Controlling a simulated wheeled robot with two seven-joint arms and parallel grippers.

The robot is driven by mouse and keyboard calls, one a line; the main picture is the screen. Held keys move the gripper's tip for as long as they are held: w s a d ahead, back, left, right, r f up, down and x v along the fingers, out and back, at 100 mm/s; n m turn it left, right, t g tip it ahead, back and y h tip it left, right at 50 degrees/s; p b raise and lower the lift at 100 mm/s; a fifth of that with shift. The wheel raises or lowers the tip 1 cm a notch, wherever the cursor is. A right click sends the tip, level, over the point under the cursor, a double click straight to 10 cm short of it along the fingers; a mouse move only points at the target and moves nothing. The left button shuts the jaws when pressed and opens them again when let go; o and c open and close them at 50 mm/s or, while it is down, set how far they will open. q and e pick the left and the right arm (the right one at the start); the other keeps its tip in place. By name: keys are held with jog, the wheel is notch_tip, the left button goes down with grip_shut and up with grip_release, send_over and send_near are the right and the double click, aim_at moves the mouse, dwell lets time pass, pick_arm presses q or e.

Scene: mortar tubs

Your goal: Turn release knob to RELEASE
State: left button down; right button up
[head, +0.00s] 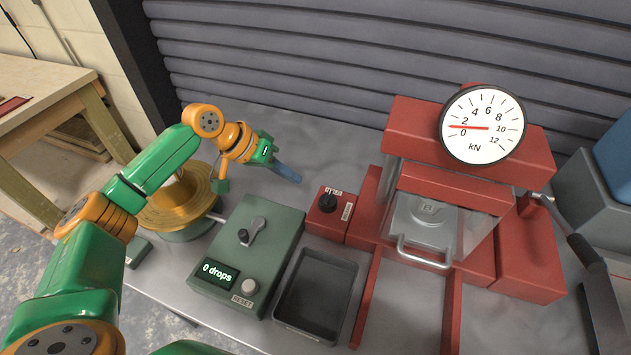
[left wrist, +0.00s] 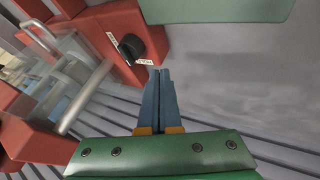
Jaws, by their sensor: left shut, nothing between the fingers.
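The release knob (head: 327,203) is a small black knob on a red box at the left side of the red press. Two small white labels sit beside it, one behind and one to its right; their print is too small to read surely, and I cannot tell which one the knob points at. It also shows in the left wrist view (left wrist: 131,47). My left gripper (head: 298,179) has its blue fingers shut and empty, behind and left of the knob, apart from it. In the left wrist view the shut fingertips (left wrist: 160,72) are close beside the red box.
The press has a round dial (head: 482,124) reading near 1 kN and a clear guard with a handle (head: 424,258). A green counter box (head: 247,255) showing "0 drops" and a black tray (head: 318,292) stand in front. A brass-coloured round table (head: 178,205) is at left.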

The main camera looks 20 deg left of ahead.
aim_at(328, 201)
pick_arm(q)
jog(key=d, duration=0.1)
jog(key=d+f+p, duration=0.1)
jog(key=d, duration=0.1)
jog(key=d+f+p, duration=0.1)
jog(key=d, duration=0.1)
jog(key=shift+w+d, duration=0.25)
jog(key=shift+w, duration=0.15)
jog(key=shift+f, duration=0.1)
pick_arm(e)
notch_tip(328, 201, up, 2)
jog(key=shift+r, duration=0.2)
pick_arm(q)
jog(key=shift+w+m+g, duration=0.2)
jog(key=shift+m+g, duration=0.2)
jog(key=shift+m, duration=0.4)
pick_arm(e)
jog(key=shift+w+f, duration=0.1)
jog(key=shift+f, duration=0.15)
pick_arm(q)
jog(key=shift+w+m+g+h+b, duration=0.15)
jog(key=shift+m+g+h+b, duration=0.25)
jog(key=shift+m, duration=0.3)
pick_arm(e)
jog(key=shift+a+f, duration=0.15)
jog(key=shift+a, duration=0.05)
